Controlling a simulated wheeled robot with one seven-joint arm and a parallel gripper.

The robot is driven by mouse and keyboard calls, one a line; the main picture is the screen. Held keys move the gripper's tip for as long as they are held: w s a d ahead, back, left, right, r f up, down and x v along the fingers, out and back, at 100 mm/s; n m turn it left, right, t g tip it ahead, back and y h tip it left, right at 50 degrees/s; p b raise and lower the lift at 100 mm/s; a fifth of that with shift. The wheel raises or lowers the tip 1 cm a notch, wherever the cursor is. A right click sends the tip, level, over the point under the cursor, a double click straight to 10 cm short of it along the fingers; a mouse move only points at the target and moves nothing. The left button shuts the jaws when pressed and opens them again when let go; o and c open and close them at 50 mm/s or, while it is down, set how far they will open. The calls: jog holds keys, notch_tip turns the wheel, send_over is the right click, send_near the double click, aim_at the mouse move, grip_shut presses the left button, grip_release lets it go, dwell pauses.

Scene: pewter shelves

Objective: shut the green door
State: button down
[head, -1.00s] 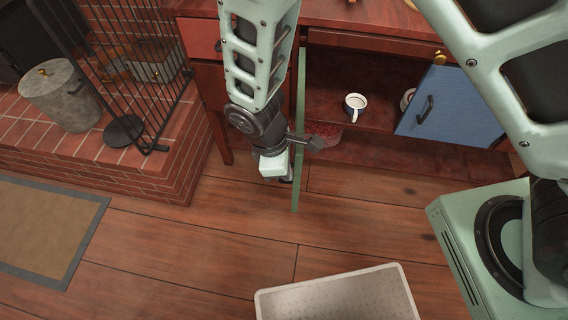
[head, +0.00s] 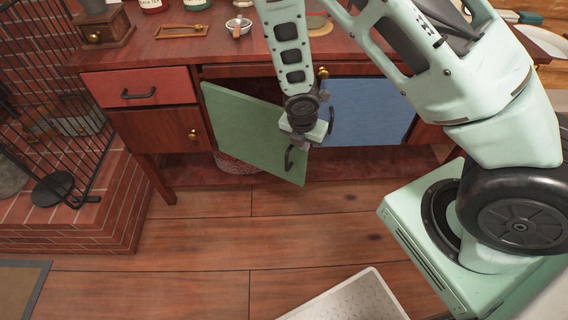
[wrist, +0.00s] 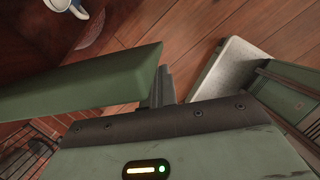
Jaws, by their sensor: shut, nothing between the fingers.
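The green door (head: 250,130) stands partly open in the head view, hinged at its left side and swung out from the cabinet. Its black handle (head: 290,158) is near its free right edge. In the wrist view the door (wrist: 80,88) shows nearly edge-on, running in from the left. My gripper (head: 308,138) is at the outer right edge of the door, just above the handle. In the wrist view its shut, empty fingers (wrist: 160,88) are right beside the door's end; I cannot tell whether they touch.
A blue door (head: 370,110) covers the opening to the right. A red drawer (head: 138,88) is to the left. A pale bin (head: 350,298) stands on the floor in front. A white mug (wrist: 72,8) shows in the wrist view.

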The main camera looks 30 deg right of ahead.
jog(key=w+d+n+p, duration=0.1)
jog(key=w+d+n, duration=0.2)
jog(key=w+d, duration=0.3)
jog(key=shift+w+d+t+p, duration=0.2)
jog(key=shift+d+t+p, duration=0.1)
jog(key=shift+d, duration=0.3)
